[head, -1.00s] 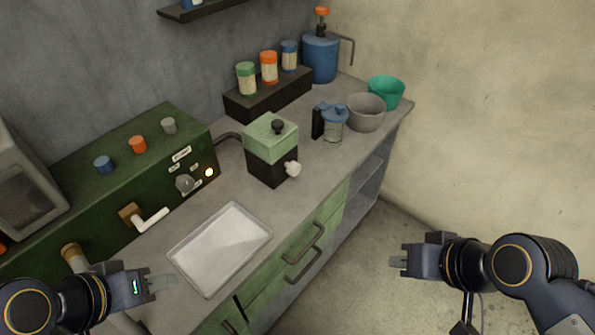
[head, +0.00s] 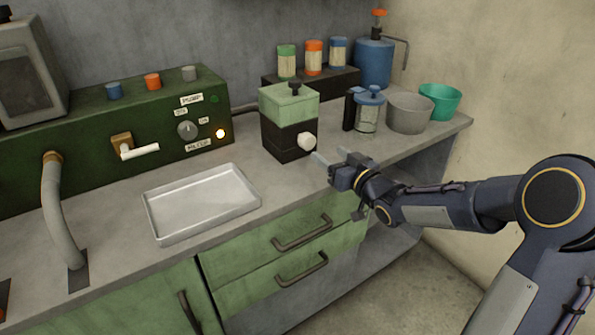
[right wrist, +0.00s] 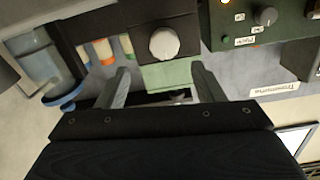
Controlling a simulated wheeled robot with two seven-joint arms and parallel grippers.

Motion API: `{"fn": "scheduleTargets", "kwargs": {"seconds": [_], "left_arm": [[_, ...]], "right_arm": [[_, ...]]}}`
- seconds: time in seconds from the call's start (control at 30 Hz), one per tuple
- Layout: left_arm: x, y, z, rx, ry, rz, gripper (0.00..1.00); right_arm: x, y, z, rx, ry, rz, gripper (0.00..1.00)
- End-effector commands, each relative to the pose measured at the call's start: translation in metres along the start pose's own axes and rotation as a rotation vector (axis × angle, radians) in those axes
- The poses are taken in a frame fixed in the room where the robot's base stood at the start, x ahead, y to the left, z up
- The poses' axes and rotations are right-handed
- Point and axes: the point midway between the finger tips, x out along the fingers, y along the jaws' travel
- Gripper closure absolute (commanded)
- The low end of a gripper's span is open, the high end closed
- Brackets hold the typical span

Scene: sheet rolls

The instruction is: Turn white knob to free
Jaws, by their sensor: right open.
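The white knob (head: 307,141) sits on the dark lower front of a small box with a pale green top (head: 289,103), on the counter. In the right wrist view the white knob (right wrist: 164,43) is ahead of my gripper, beyond the gap between the fingers. My right gripper (head: 327,164) is open and empty, just in front of and below the knob, not touching it. Its two fingers also show in the right wrist view (right wrist: 162,85). My left gripper is outside these views. I cannot read a "free" mark near the knob.
A metal tray (head: 203,204) lies on the counter left of the box. A green panel (head: 90,130) with a grey knob (head: 187,130) stands behind. A lidded clear jar (head: 367,113), grey bowl (head: 409,112) and green bowl (head: 440,101) stand right of the box.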

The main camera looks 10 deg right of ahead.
Motion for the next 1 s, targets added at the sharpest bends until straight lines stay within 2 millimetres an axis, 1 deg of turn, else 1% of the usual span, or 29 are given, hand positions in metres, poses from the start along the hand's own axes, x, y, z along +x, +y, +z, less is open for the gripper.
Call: {"fn": "scheduleTargets", "kwargs": {"seconds": [0.03,0.17,0.4,0.5,0.6,0.73,0.97,1.0], "left_arm": [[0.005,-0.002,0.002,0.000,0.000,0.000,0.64],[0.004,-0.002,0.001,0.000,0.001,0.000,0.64],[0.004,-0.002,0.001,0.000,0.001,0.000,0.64],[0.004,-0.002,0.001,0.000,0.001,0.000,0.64],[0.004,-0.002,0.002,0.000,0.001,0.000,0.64],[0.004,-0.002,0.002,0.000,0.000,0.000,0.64],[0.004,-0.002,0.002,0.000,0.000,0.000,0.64],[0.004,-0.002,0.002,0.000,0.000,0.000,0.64]], "right_arm": [[0.004,0.000,0.007,0.003,0.014,-0.013,0.39],[0.015,-0.002,0.004,0.003,0.028,-0.025,0.39],[0.054,-0.004,0.003,0.002,0.025,-0.024,0.39],[0.067,-0.003,0.003,0.001,0.024,-0.023,0.39],[0.077,-0.004,0.003,0.001,0.024,-0.023,0.39],[0.082,-0.003,0.003,0.002,0.024,-0.022,0.39],[0.083,-0.003,0.002,0.002,0.023,-0.021,0.39],[0.082,-0.003,0.002,0.002,0.023,-0.021,0.44]]}}
